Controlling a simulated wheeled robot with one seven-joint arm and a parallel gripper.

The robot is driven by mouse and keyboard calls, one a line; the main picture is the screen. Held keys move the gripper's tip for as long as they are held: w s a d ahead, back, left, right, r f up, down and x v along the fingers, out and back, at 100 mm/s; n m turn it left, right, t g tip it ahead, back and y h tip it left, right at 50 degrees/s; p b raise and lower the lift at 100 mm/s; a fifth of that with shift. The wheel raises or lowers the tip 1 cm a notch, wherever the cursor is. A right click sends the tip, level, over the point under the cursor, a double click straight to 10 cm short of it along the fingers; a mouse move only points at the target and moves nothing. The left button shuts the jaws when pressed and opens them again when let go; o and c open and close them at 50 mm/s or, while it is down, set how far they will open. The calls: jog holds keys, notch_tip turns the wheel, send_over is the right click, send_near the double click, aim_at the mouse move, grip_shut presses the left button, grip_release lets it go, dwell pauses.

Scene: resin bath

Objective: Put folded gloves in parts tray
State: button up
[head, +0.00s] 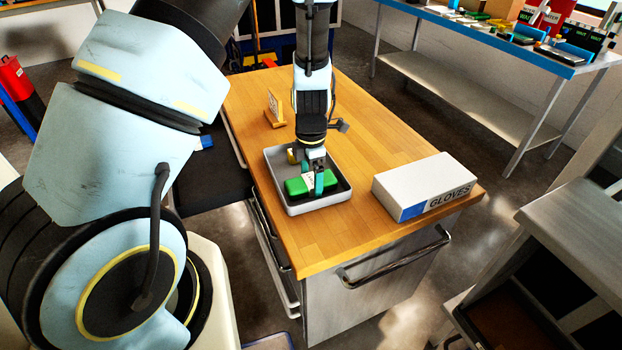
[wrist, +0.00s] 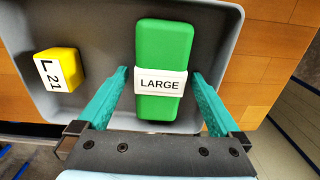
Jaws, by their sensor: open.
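The folded gloves are a green bundle (wrist: 163,48) with a white band reading LARGE. They lie in the grey parts tray (wrist: 226,20) on the wooden bench top. My gripper (wrist: 160,80) is open, with one teal finger on each side of the bundle's banded part. Gaps show between the fingers and the bundle. In the head view my gripper (head: 312,180) is low over the tray.
A yellow block marked L 21 (wrist: 58,70) lies in the tray, left of the bundle in the wrist view. A white GLOVES box (head: 405,187) stands on the bench (head: 340,240) right of the tray. A small wooden stand (head: 274,110) is behind it.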

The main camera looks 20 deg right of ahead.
aim_at(311, 180)
notch_tip(311, 180, up, 12)
jog(key=b, duration=0.1)
jog(key=s+a+r+m, duration=0.1)
jog(key=a+r+m, duration=0.2)
jog(key=a+m, duration=0.6)
jog(key=s+a+r+m+t, duration=0.1)
jog(key=a+r+m, duration=0.3)
jog(key=a+m, duration=0.6)
jog(key=a, duration=0.7)
jog(key=shift+s+a+r+m+t, duration=0.15)
jog(key=shift+s+r+m+t, duration=0.05)
jog(key=shift+r+m+t, duration=0.1)
